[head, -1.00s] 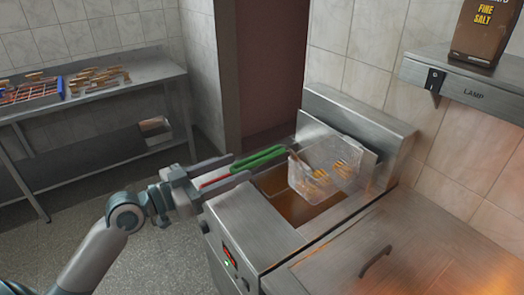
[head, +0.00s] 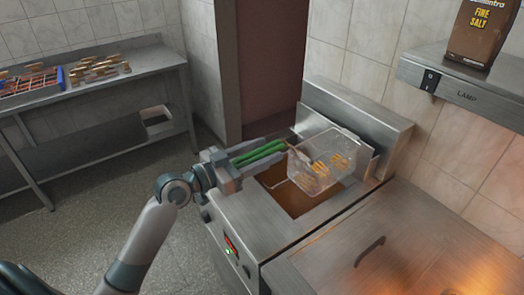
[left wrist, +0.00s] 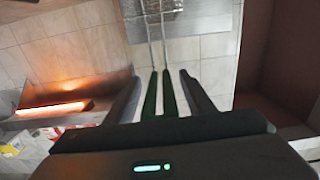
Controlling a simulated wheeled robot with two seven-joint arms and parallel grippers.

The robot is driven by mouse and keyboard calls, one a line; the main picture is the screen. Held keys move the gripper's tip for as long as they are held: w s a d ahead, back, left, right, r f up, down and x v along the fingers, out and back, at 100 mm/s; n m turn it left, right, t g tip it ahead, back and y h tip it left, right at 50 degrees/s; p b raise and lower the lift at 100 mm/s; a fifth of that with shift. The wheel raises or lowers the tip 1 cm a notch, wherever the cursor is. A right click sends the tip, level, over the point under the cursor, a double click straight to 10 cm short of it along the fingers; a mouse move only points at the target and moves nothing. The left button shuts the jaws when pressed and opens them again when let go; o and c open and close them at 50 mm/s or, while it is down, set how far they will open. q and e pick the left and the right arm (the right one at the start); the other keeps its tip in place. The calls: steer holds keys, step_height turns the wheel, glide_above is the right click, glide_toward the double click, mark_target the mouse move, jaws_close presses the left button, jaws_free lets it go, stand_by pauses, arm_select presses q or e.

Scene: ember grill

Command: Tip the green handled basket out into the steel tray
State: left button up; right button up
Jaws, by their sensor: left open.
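The basket (head: 325,160), a wire one with several golden chips in it, is over the fryer's oil well (head: 300,200). Its green handle (head: 258,156) points left toward my arm. My left gripper (head: 281,147) is open, with its fingers on either side of the handle. In the left wrist view the green handle (left wrist: 169,98) runs as two bars between the open fingers (left wrist: 160,77), with visible gaps at both sides. I cannot make out the steel tray in any view. My right gripper is out of view.
A steel cover with a dark handle (head: 370,251) is right of the oil well. A wall shelf (head: 462,82) labelled LAMP holds a brown salt bag (head: 482,32). A steel table (head: 150,68) at the left back holds several small items. Floor between is clear.

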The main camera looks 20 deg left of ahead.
arm_select(q)
jaws_close()
step_height(320, 180, up, 5)
steer(key=p, duration=0.4)
stand_by(0.4)
steer(key=shift+s+a+f, duration=0.1)
steer(key=shift+s, duration=0.05)
stand_by(0.3)
